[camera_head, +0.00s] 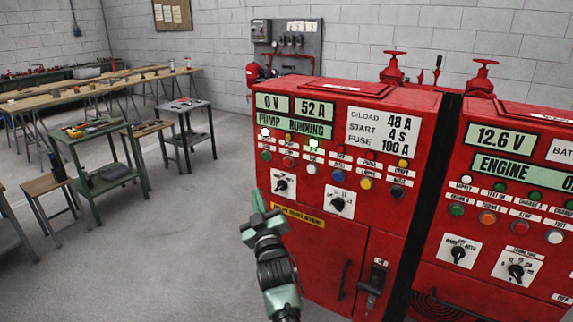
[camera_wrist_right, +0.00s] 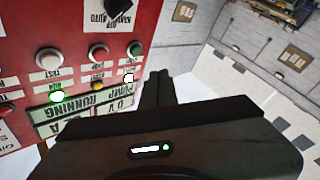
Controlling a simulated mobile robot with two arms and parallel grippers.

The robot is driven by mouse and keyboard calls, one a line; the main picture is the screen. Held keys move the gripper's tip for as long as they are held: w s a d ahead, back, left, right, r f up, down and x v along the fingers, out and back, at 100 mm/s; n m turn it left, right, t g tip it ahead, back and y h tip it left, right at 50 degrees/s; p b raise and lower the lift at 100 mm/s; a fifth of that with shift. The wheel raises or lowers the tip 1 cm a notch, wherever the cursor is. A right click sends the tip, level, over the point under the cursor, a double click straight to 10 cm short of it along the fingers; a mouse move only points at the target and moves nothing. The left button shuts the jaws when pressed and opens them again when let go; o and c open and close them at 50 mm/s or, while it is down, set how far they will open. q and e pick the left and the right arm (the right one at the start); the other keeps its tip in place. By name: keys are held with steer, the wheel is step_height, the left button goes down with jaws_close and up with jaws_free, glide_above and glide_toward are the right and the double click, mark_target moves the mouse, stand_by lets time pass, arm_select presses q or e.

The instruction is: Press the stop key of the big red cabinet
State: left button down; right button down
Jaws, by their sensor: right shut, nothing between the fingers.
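A red cabinet (camera_head: 330,245) stands in front of me, with displays reading 0 V, 52 A and PUMP RUNNING. Below them is a row of coloured buttons, including a green one (camera_head: 266,155), a red one (camera_head: 287,161) and a white one (camera_head: 311,169). In the right wrist view, upside down, the red button (camera_wrist_right: 97,53) lies between the green one (camera_wrist_right: 135,49) and the white one (camera_wrist_right: 47,58). Their small labels are hard to read. My right gripper (camera_head: 257,200) is shut and empty, pointing up by the cabinet's left edge, below the buttons. My left gripper is out of view.
A second red cabinet (camera_head: 490,250) reading 12.6 V stands on the right, past a dark gap. Rotary knobs (camera_head: 283,184) sit below the buttons. A green work table (camera_head: 95,130) and a long bench (camera_head: 100,86) stand left. The floor (camera_head: 150,260) between is clear.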

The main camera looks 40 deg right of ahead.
mark_target(287, 163)
steer(key=shift+m+t+h, duration=0.3)
steer(key=shift+h, duration=0.2)
steer(key=r, duration=0.1)
steer(key=d+r, duration=0.1)
steer(key=s+r, duration=0.1)
steer(key=r, duration=0.1)
steer(key=shift+d, duration=0.25)
steer(key=shift+w, duration=0.1)
steer(key=shift+w+d+b, duration=0.2)
steer(key=shift+w+d, duration=0.35)
steer(key=shift+d, duration=0.8)
steer(key=shift+w+d+b, duration=0.25)
steer(key=shift+w+d, duration=0.35)
steer(key=shift+d, duration=0.75)
steer(key=shift+w+d+b, duration=0.2)
steer(key=shift+w+d, duration=0.35)
steer(key=shift+d, duration=0.8)
steer(key=shift+d, duration=0.15)
steer(key=shift+w+d, duration=0.15)
steer(key=shift+d, duration=0.1)
